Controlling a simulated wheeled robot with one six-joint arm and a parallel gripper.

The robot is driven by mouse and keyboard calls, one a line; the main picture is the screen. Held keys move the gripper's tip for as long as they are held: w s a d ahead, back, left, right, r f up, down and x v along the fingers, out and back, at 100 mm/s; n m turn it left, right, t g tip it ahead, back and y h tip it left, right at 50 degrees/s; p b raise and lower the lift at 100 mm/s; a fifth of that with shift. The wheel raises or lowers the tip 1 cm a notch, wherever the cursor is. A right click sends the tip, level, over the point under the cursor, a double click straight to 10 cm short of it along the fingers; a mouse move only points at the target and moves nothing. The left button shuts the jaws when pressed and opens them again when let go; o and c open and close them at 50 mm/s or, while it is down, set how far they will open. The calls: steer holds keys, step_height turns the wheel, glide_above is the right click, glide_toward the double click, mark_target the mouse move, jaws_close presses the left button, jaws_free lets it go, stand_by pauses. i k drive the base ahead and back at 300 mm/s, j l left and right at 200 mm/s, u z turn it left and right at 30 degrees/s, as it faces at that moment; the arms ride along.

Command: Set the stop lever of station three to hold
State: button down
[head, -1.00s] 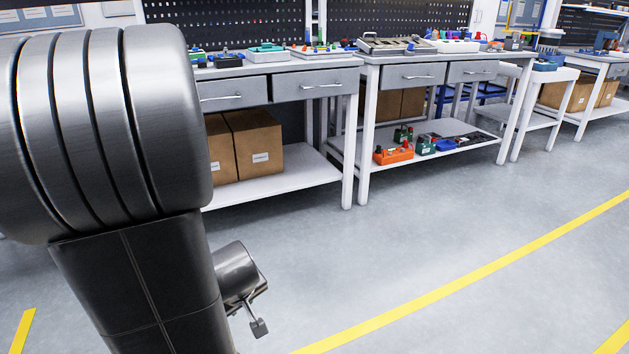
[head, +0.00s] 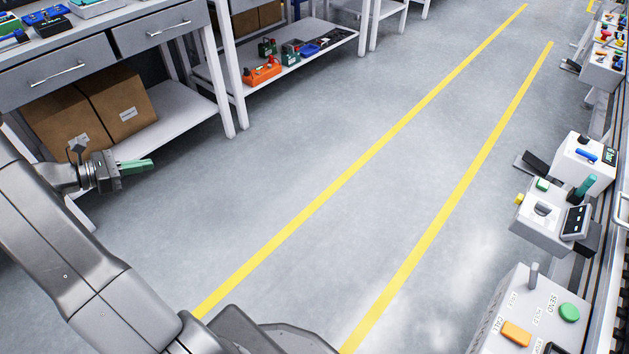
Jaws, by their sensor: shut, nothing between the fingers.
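Control boxes stand along the conveyor at the right. The nearest box (head: 487,335), cut off at the bottom edge, has a grey upright lever (head: 533,275), an orange button (head: 516,334) and a green button (head: 569,312). Its small labels are hard to read. I cannot tell which box is station three. My gripper (head: 138,166), with green fingers, is shut and empty at the left, far from all the boxes.
A workbench (head: 160,55) with drawers and cardboard boxes (head: 120,105) on its lower shelf stands close behind my gripper. Yellow floor lines (head: 370,160) run along the open grey floor between benches and conveyor (head: 607,290). More controls (head: 605,62) show at the far right.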

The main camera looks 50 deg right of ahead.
mark_target(533, 270)
steer(key=z, duration=0.45)
steer(key=k+z, duration=0.1)
steer(key=z, duration=0.75)
steer(key=k+z, duration=0.1)
steer(key=z, duration=1.15)
steer(key=k+l, duration=0.05)
